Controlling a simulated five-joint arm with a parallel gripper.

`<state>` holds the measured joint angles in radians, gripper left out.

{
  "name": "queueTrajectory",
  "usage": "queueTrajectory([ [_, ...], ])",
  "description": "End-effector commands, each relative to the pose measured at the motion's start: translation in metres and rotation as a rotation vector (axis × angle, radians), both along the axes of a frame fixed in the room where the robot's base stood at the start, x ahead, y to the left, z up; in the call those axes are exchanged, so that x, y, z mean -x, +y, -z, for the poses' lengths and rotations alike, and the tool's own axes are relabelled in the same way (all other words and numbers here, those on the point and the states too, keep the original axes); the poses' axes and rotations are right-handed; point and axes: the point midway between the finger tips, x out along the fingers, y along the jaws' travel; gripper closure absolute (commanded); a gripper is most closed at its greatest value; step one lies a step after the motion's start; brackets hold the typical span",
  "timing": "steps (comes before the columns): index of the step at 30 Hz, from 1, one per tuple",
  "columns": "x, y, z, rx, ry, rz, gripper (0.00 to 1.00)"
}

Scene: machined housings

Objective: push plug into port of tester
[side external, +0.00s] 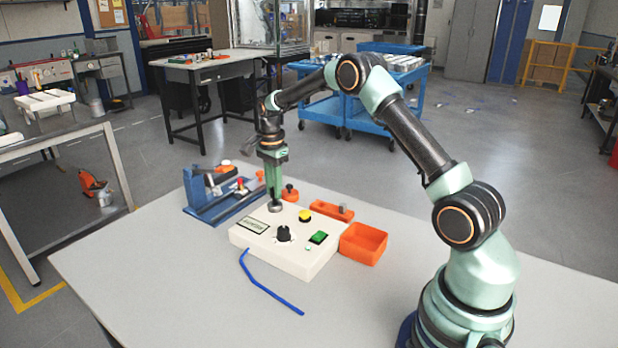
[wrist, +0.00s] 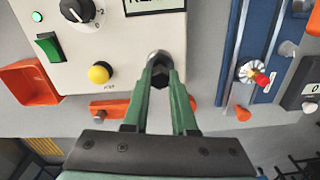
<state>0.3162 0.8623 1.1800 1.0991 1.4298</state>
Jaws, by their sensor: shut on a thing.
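The tester (side external: 290,262) is a cream box on the table with a black knob, a yellow button and a green switch; it also shows in the wrist view (wrist: 65,105). My gripper (side external: 274,198) points straight down at the tester's far left corner. In the wrist view my gripper (wrist: 161,82) is shut on the plug (wrist: 160,78), a small dark piece between the fingertips. A round grey metal rim (wrist: 157,56), seemingly the port, shows just beyond the fingertips. The fingers hide most of the plug, so I cannot tell whether it is inside the port.
An orange bin (side external: 363,244) stands against the tester's right side. A blue fixture (side external: 213,198) stands at the left, with a red-topped knob. An orange block (side external: 332,210) and an orange round piece (side external: 290,193) lie behind the tester. A bent blue rod (side external: 268,288) lies in front.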

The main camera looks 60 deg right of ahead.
Motion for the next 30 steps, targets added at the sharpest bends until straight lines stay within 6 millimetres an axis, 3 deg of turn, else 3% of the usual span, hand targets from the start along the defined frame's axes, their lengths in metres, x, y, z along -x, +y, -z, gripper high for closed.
queueTrajectory([
  [30,0.0001,0.0000,0.0092,0.000,0.001,0.000,1.00],
])
